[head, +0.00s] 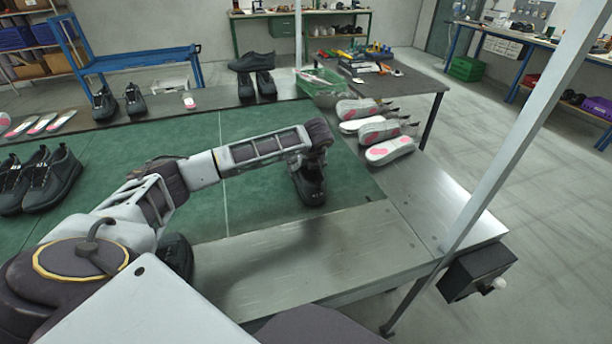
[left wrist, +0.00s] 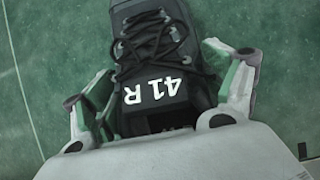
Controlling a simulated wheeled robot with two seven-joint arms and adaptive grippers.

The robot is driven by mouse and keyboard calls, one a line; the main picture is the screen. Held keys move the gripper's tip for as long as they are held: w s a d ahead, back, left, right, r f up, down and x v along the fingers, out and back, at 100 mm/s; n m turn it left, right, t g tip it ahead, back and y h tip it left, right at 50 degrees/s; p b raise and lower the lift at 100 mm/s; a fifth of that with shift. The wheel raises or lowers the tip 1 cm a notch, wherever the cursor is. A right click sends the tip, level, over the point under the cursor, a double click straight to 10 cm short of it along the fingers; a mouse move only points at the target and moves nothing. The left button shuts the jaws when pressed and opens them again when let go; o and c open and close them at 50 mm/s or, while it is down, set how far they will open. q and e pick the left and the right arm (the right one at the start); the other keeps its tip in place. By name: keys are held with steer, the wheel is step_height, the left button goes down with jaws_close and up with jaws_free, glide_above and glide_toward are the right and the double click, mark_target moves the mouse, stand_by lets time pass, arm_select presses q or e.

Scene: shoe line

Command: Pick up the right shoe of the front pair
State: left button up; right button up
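A black laced shoe (head: 311,190) rests on the green mat near its right edge in the head view. In the left wrist view this shoe (left wrist: 155,60) is marked "41 R". My left gripper (head: 318,150) is above its heel end, partly hidden by the wrist in the head view. In the left wrist view the fingers of my left gripper (left wrist: 158,78) are spread on either side of the shoe, with a narrow gap at the left finger; contact at the right finger is unclear. Another black shoe (head: 178,256) is partly hidden behind my arm. My right gripper is not in view.
Black shoes (head: 38,182) stand at the mat's left. More black shoes (head: 252,75) stand on the far metal strip. A pale post (head: 520,135) rises at the right.

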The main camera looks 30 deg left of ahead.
arm_select(q)
steer(key=c, duration=0.5)
steer(key=shift+c, duration=0.2)
steer(key=shift+r, duration=0.15)
